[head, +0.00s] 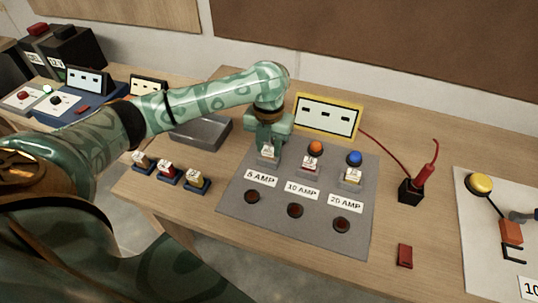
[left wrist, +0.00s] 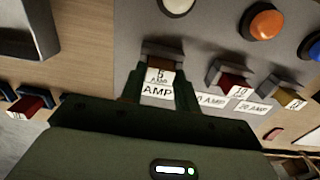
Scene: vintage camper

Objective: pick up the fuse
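A grey fuse panel (head: 240,210) holds a row of three fuses above labels reading 5 AMP, 10 AMP and 20 AMP. My left gripper (head: 267,153) points down over the 5 AMP fuse (head: 269,158). In the left wrist view its fingers (left wrist: 160,90) flank this white-labelled fuse (left wrist: 160,75), which sits at its dark holder. Whether the fingers press on it is not clear. The red 10 AMP fuse (head: 310,163) and yellowish 20 AMP fuse (head: 351,177) stand to its right. My right gripper is not in view.
A yellow-framed display (head: 328,117) stands behind the panel. A red probe (head: 425,173) stands at right.

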